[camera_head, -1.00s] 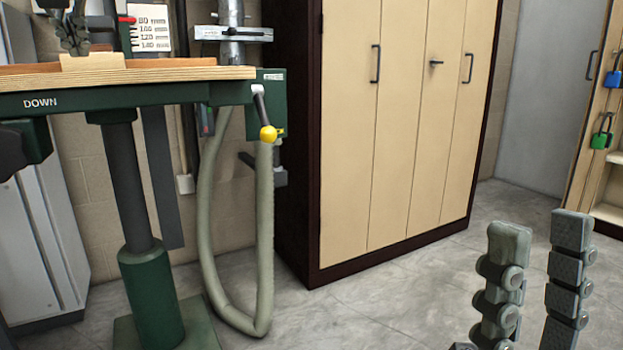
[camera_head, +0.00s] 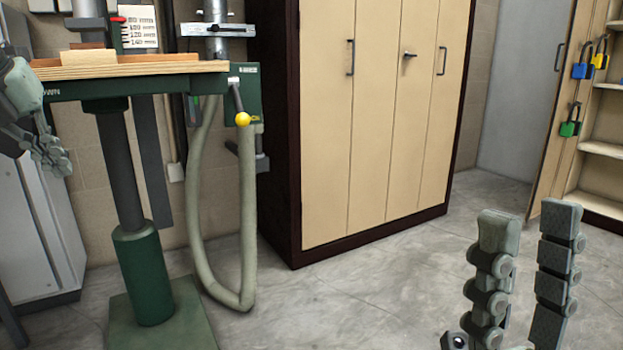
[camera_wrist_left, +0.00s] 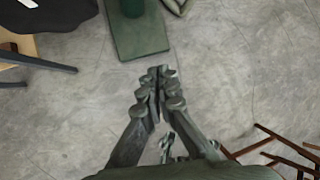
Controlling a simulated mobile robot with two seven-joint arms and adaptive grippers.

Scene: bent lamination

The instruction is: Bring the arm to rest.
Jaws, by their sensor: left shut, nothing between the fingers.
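My left gripper (camera_head: 52,165) is at the left edge of the head view, in front of the left end of the green-framed bench. Its fingers point down and are together, with nothing between them. In the left wrist view its closed fingertips (camera_wrist_left: 158,76) are above bare floor, near the green base plate. My right gripper (camera_head: 528,225) is at the lower right of the head view, fingers up and spread apart, with nothing seen between them.
The green bench has a wooden top (camera_head: 130,70), a lever with a yellow knob (camera_head: 242,119) and a green base plate (camera_wrist_left: 138,38). A tall cabinet (camera_head: 385,120) stands behind. An open cabinet with padlocks (camera_head: 569,128) is at right. The floor (camera_head: 350,290) between is clear.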

